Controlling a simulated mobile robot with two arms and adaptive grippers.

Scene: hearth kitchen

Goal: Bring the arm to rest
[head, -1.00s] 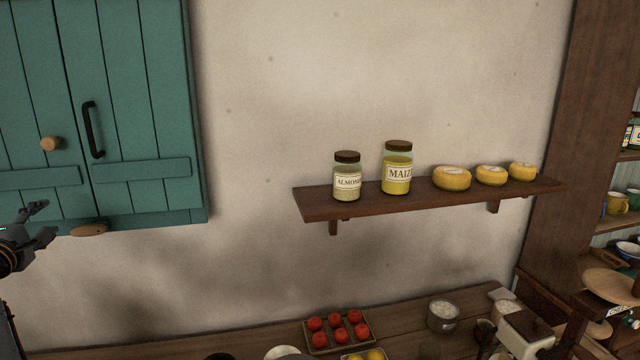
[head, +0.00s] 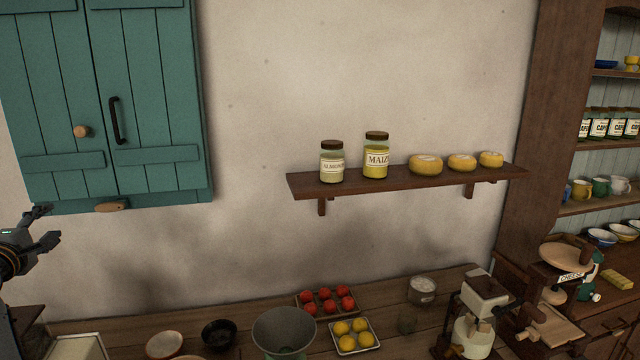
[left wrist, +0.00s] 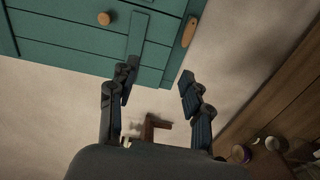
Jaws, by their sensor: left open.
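My left gripper (head: 44,226) is at the left edge of the head view, in front of the wall and just below the teal wall cabinet (head: 155,120). In the left wrist view its two fingers (left wrist: 157,88) stand well apart with nothing between them. The cabinet's lower edge shows beyond the fingertips. Its doors are closed, with a wooden knob (head: 81,131) and a black handle (head: 117,121). My right gripper is not in view.
A wall shelf (head: 410,180) holds two labelled jars and several yellow cheeses. The counter (head: 250,297) below carries a tray of tomatoes (head: 325,300), a tray of lemons (head: 355,336), bowls and a grinder (head: 478,315). A dresser with crockery stands at the right.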

